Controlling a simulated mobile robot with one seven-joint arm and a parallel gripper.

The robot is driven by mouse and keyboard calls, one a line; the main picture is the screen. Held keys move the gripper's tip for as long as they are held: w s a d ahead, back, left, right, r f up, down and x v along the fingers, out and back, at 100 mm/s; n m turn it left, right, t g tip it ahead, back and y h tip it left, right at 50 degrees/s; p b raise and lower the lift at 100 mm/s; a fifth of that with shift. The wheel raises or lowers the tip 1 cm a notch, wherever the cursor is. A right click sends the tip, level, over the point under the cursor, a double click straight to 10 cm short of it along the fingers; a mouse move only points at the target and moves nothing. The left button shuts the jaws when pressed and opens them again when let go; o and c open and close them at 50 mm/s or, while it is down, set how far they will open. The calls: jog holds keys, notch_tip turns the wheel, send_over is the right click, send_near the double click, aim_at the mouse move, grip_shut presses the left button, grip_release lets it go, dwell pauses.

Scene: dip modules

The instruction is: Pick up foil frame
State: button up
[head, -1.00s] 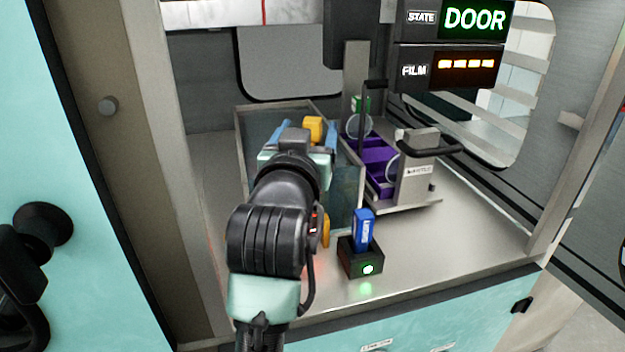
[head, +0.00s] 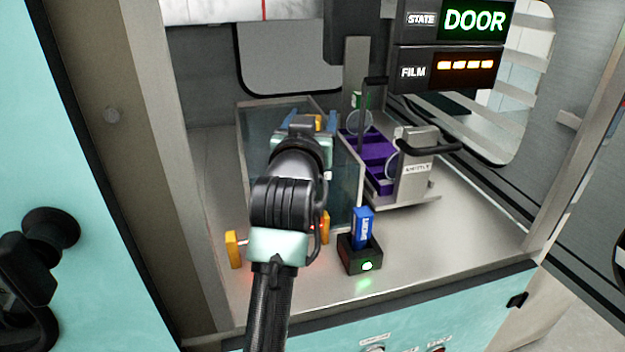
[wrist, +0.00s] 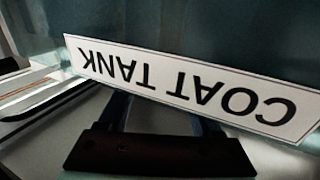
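No part is clearly marked as the foil frame. Two thin round hoops, one at the back (head: 360,122) and one nearer the front (head: 393,166), stand at the purple carrier right of the tank; either may be it, I cannot tell. My gripper (head: 308,122) is over the far part of the grey glass-sided tank (head: 347,185), left of the hoops and apart from them. Its two blue fingers are spread. In the wrist view the fingers (wrist: 165,118) also stand apart, with nothing seen between them, before an upside-down COAT TANK label (wrist: 180,85).
Yellow posts, left (head: 233,250) and right (head: 325,226), stand at the tank's near end. A black holder (head: 360,260) with a blue block (head: 363,228) stands in front. Bare deck lies at the right.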

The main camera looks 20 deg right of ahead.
grip_shut()
dwell(1.2)
